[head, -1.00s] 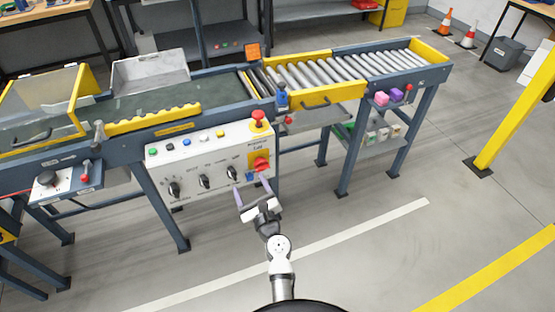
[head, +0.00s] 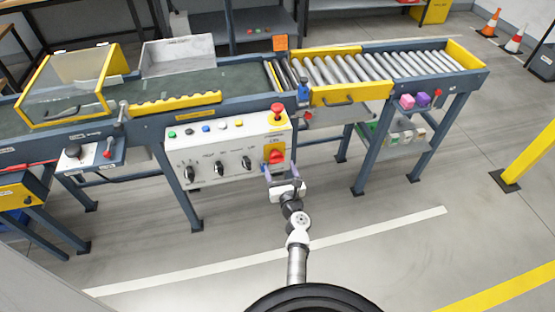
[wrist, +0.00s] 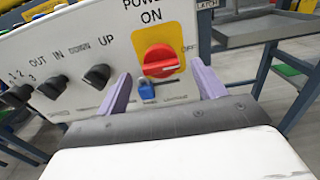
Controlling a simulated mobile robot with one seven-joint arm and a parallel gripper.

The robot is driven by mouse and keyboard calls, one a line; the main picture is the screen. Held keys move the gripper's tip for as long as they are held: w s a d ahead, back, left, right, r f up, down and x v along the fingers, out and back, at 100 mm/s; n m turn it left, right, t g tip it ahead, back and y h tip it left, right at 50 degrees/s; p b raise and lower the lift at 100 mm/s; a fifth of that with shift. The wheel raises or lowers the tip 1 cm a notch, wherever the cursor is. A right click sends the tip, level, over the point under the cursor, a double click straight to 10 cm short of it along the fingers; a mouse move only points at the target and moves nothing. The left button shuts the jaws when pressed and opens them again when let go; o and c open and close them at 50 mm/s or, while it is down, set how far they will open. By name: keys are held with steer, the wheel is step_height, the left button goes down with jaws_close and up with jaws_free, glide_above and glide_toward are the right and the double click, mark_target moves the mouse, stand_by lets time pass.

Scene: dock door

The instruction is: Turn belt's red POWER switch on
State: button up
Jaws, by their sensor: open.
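The red POWER switch (wrist: 160,60) is a round rotary knob on a yellow plate, on the right part of the white control panel (head: 205,172). It also shows in the head view (head: 275,156). In the wrist view its handle bar lies about level, with "ON" printed above and "OFF" to its right. A small blue padlock-like piece (wrist: 147,90) sits just below the knob. My gripper (head: 283,172) is open in front of the panel, just below the switch. Its two purple fingers (wrist: 164,92) stand left and right of the knob's lower side, with nothing held.
A red mushroom button (head: 277,109) on a yellow base is above the switch. Black selector knobs (head: 218,168) and coloured buttons (head: 206,128) are to the left. The roller conveyor (head: 380,68) runs to the right. The floor in front is free.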

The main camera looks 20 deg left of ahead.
mark_target(278, 162)
steer(key=shift+x, duration=2.25)
steer(key=c, duration=1)
